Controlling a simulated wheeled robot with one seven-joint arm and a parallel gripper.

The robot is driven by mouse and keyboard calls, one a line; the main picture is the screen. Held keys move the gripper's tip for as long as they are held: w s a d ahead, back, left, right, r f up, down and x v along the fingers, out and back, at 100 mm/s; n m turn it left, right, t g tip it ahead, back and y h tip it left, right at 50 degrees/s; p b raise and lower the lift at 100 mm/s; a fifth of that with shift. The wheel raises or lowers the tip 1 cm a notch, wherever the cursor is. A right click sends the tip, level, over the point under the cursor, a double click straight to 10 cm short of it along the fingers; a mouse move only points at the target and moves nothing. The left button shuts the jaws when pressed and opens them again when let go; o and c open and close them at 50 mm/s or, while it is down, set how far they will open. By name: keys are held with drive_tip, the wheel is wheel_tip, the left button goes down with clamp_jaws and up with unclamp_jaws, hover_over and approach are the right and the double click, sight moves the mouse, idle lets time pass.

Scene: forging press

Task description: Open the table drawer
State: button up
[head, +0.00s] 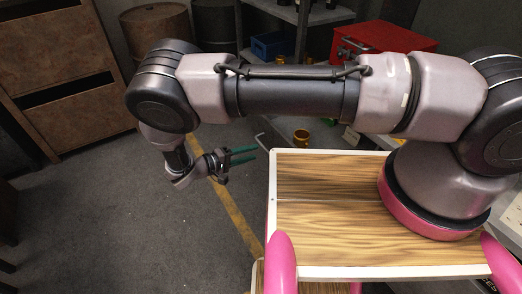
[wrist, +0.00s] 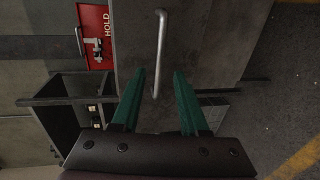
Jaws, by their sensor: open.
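The drawer front is a grey metal panel (wrist: 205,45) in the wrist view. A pale bar handle (wrist: 160,50) is fixed to it, and its lower end appears between my fingers in the picture. My gripper (wrist: 159,72) has two green fingers spread apart with nothing held. I cannot tell how far the fingertips are from the handle, but no contact shows. In the head view my gripper (head: 255,153) hangs left of the wooden-topped surface, pointing right. A thin pale bar (head: 262,141) beside its fingertips may be the same handle. Most of the drawer is hidden in the head view.
Open floor (head: 110,220) lies left.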

drive_tip(key=shift+v, duration=2)
drive_tip(key=w+d+r+m+g+y, duration=0.25)
drive_tip(key=w+d+r, duration=0.2)
drive_tip(key=r, duration=0.65)
drive_tip(key=w+d+r+m+g+y, duration=0.25)
drive_tip(key=d+r+g, duration=0.2)
drive_tip(key=r, duration=0.75)
drive_tip(key=w+d+r+m+g+y, duration=0.25)
drive_tip(key=w+d+r+y, duration=0.2)
drive_tip(key=r, duration=0.65)
drive_tip(key=s+d+r+m+t+y, duration=0.15)
drive_tip(key=s+d+r+y, duration=0.25)
drive_tip(key=d+r, duration=0.85)
drive_tip(key=s+d+r+m+t+y, duration=0.1)
drive_tip(key=s+d+r+m+t, duration=0.1)
drive_tip(key=s+d+r+t, duration=0.4)
drive_tip(key=s+d+r, duration=0.2)
drive_tip(key=s, duration=0.3)
drive_tip(key=shift+d+r, duration=0.3)
